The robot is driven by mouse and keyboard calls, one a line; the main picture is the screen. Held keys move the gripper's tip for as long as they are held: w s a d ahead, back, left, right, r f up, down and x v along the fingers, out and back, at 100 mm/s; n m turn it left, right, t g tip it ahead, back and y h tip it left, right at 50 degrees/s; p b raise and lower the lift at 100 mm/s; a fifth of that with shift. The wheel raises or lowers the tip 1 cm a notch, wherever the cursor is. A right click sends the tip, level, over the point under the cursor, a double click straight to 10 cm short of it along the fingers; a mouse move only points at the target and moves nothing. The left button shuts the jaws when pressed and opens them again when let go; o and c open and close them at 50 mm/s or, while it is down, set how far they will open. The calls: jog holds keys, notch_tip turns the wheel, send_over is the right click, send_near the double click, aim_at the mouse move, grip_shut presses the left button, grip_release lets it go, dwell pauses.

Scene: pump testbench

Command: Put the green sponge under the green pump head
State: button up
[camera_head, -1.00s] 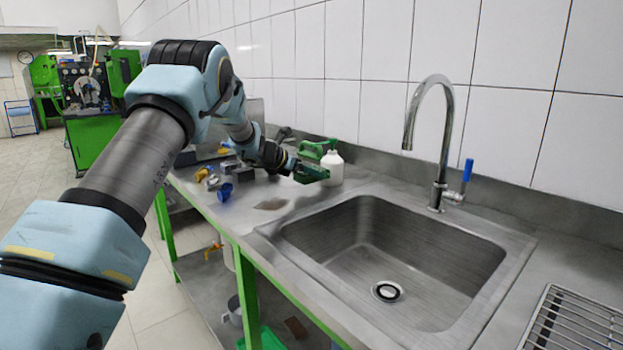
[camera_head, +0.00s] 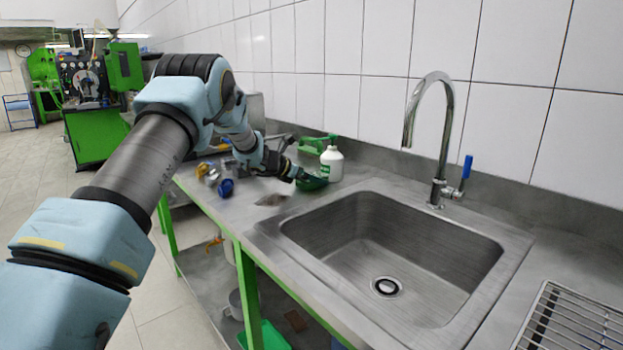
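The green sponge (camera_head: 316,184) is at the tips of my gripper (camera_head: 301,176), low over or on the steel counter just left of the white bottle's foot. The white bottle (camera_head: 332,166) stands upright near the wall and carries the green pump head (camera_head: 312,146), which reaches out to the left. The sponge is below the pump head in the picture; the exact depth between them is hard to judge. My gripper comes in from the left and its fingers are small and dark, so I cannot see whether they still grip the sponge.
Blue (camera_head: 226,187) and yellow (camera_head: 204,170) parts lie on the counter to the left of my gripper. The sink (camera_head: 400,240) is in front of the bottle, with the tap (camera_head: 440,150) behind it. A wire rack (camera_head: 580,325) is at the lower right. The tiled wall closes the back.

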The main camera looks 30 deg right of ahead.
jog(key=shift+r, duration=0.1)
jog(key=b+v, duration=0.2)
jog(key=v, duration=1)
jog(key=shift+a+b, duration=0.1)
jog(key=shift+b, duration=0.3)
jog(key=w+a+r+n+t+y, duration=0.1)
jog(key=w+a+n+t+y, duration=0.15)
jog(key=a+n, duration=0.5)
jog(key=w+a+r+n+t+y, duration=0.15)
jog(key=a+n+t, duration=0.25)
jog(key=a+n, duration=0.4)
jog(key=s+a+f+n+y, duration=0.2)
jog(key=s+a+n+y, duration=0.15)
jog(key=a+n, duration=0.85)
jog(key=s+a+f+n+g+y, duration=0.3)
jog(key=s+a+f+n+y, duration=0.1)
jog(key=s+a+n, duration=0.6)
jog(key=s+a+f+n+g, duration=0.2)
jog(key=s+n, duration=0.4)
jog(key=s, duration=0.2)
jog(key=s+a+f+n+g, duration=0.2)
jog(key=s+a+n, duration=0.1)
jog(key=s+n, duration=0.4)
jog(key=shift+s, duration=0.9)
